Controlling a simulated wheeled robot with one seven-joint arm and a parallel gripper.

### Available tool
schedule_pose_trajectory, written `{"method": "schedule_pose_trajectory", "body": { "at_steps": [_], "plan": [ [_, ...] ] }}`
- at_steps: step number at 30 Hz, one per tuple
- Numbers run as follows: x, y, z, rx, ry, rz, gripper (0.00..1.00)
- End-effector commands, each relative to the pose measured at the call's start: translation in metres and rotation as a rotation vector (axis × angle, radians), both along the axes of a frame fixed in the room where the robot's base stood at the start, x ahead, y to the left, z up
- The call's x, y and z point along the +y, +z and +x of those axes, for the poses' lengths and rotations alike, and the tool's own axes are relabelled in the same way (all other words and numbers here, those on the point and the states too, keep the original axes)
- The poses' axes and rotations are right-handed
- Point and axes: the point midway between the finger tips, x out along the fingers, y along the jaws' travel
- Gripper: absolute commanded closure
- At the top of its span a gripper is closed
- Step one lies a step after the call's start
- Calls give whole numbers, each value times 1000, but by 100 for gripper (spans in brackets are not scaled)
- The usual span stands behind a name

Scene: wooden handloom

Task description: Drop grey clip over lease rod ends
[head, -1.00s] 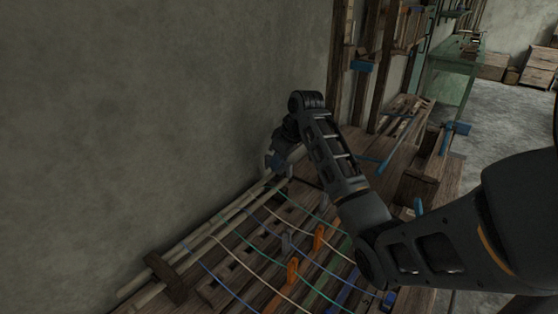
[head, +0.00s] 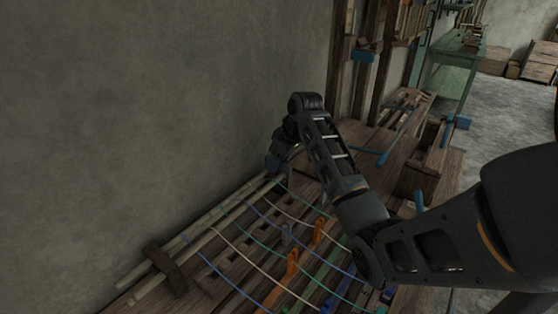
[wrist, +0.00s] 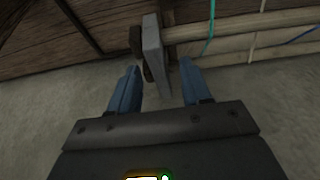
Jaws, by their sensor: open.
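The grey clip (wrist: 153,50) stands in the wrist view as a flat upright plate across the left ends of the two pale lease rods (wrist: 245,32). I cannot tell how firmly it sits on them. My gripper (wrist: 160,68) is open, with one blue finger on each side of the clip's lower end. The fingers look apart from it. In the head view my gripper (head: 273,166) is at the far end of the lease rods (head: 215,217), by the wall, and the clip there cannot be made out.
A dark wooden block (head: 165,268) crosses the near end of the rods. The plaster wall (head: 150,120) is close on the left.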

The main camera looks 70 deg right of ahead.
Motion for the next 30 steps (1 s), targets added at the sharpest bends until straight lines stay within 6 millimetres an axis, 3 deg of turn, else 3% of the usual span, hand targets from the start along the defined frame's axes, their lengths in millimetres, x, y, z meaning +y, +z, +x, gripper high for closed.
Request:
{"method": "schedule_pose_trajectory", "body": {
  "at_steps": [5,18,30],
  "plan": [
    [0,5,-2,-1,0,-1,52],
    [6,63,-25,-2,-2,-2,52],
    [7,72,-30,0,0,0,52]
  ]
}}
